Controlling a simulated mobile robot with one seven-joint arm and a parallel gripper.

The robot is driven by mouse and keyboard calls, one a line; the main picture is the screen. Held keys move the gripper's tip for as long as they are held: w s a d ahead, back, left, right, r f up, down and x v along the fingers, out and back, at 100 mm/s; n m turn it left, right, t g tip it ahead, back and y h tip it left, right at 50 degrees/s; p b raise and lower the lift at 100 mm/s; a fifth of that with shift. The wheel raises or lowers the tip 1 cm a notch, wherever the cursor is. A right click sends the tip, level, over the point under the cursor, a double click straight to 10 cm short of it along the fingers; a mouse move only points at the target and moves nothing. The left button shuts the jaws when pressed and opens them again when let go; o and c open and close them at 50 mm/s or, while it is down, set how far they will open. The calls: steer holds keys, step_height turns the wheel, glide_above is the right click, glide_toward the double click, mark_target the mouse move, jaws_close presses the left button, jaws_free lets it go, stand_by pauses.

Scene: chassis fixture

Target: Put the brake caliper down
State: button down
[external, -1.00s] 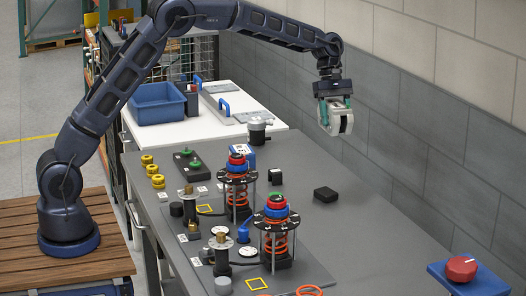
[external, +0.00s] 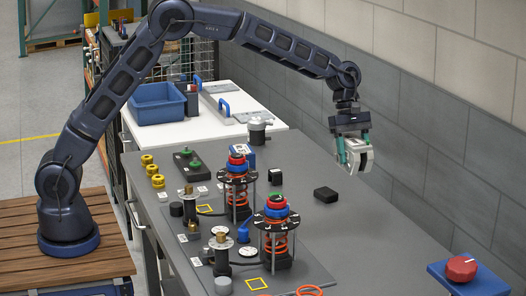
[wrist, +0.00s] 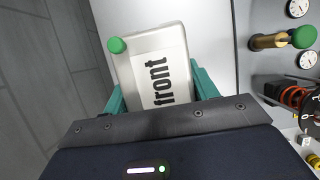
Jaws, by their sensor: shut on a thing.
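The brake caliper (external: 361,160) is a light grey block, held in the air above the right side of the grey bench near the wall. In the wrist view the caliper (wrist: 158,72) shows the word "front" on its face, and a green round cap (wrist: 117,45) sits at its corner. My gripper (external: 354,150) is shut on the caliper, with a teal finger on each side of it. The gap between the caliper and the bench top is hard to judge.
The grey bench (external: 375,235) has free room below and right of the caliper. A black block (external: 326,195) lies to its lower left. Two spring assemblies (external: 277,235) (external: 238,185) stand at the middle. A red knob on a blue base (external: 461,268) is at front right. The block wall (external: 440,150) is close behind.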

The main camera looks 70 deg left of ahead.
step_height(320, 180, down, 16)
steer(key=shift+r, duration=0.15)
stand_by(0.7)
steer(key=shift+c, duration=2.2)
jaws_free()
steer(key=shift+f, duration=0.2)
steer(key=shift+r, duration=0.15)
